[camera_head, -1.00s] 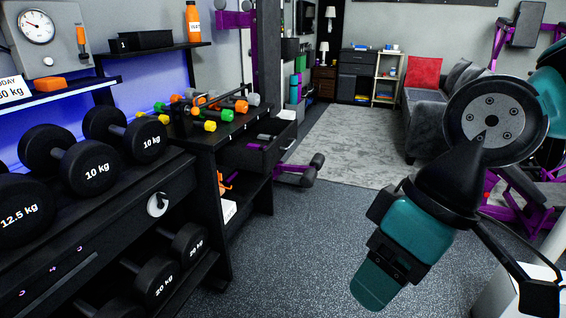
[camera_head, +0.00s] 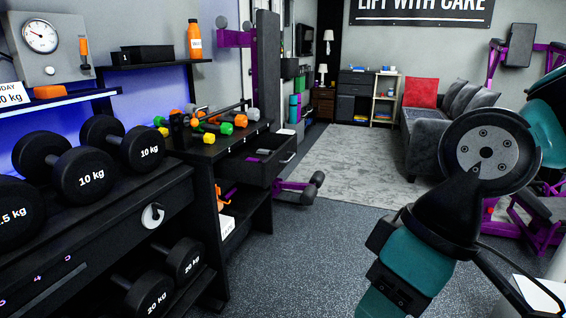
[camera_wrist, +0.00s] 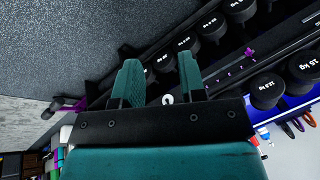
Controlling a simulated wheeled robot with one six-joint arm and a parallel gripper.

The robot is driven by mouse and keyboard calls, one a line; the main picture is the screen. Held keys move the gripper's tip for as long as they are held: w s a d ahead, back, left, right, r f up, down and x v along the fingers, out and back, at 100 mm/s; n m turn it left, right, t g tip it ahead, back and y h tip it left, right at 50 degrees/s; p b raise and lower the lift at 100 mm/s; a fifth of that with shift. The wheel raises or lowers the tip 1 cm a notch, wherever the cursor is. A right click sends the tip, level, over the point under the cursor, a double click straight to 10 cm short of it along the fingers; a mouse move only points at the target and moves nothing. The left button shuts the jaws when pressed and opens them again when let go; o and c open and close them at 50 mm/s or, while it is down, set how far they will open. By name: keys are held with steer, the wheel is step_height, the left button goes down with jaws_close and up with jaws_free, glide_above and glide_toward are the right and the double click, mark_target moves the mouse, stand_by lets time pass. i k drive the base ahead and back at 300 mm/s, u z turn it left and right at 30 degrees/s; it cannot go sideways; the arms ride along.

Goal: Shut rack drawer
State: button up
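The open drawer (camera_head: 250,172) is black with a pale bar handle (camera_head: 287,158). It sticks out to the right from the upper part of a black rack unit (camera_head: 203,162). In the head view my arm hangs at the right, well apart from the drawer; the fingertips are not visible there.
A dumbbell rack (camera_head: 110,222) stands at near left, with a round white dial (camera_head: 153,215) on its front. Small coloured dumbbells (camera_head: 226,128) lie above the drawer. A purple-framed bench (camera_head: 303,188) stands just beyond it. The dark floor (camera_head: 300,250) between drawer and arm is clear.

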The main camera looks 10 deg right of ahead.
mark_target(232, 167)
steer(key=k, duration=0.6)
steer(key=u, duration=0.8)
steer(key=i, duration=1.7)
steer(key=z, duration=0.65)
